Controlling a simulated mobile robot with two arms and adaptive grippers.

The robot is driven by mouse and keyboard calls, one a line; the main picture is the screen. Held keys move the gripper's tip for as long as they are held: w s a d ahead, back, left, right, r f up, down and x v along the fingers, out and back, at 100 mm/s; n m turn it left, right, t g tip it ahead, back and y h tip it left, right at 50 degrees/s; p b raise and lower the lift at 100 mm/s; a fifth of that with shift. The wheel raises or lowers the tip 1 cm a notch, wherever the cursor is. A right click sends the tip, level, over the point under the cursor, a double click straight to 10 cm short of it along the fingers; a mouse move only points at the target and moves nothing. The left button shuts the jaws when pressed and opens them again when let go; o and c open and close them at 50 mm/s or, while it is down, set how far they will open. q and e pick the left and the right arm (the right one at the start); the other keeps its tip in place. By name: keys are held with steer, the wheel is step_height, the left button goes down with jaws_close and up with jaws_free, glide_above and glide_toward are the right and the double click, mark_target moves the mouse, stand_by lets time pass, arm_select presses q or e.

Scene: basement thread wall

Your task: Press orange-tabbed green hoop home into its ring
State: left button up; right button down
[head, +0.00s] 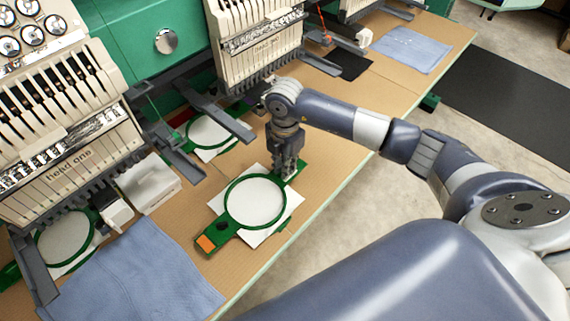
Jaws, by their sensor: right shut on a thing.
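The green hoop (229,220) with an orange tab (206,243) lies on the worktable, around a round area of white fabric (256,201). The orange tab points toward the near left, and a second green tab is at the hoop's far right side. White fabric corners stick out past the hoop. I cannot tell a separate ring from the hoop or how deep the hoop sits. My right gripper (287,172) points down at the far tab and is shut on the hoop there, its fingers partly hiding that tab. My left gripper is not in view.
Embroidery machine heads (62,120) stand along the back and left. Another green hoop (210,131) lies under the middle machine's arms, and one more (66,238) at the left. A blue cloth (140,275) lies at the near left. The table's front edge is close to the hoop.

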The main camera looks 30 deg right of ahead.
steer(key=c, duration=1.6)
jaws_free()
steer(key=shift+r, duration=0.1)
step_height(320, 180, up, 12)
steer(key=shift+f, duration=0.1)
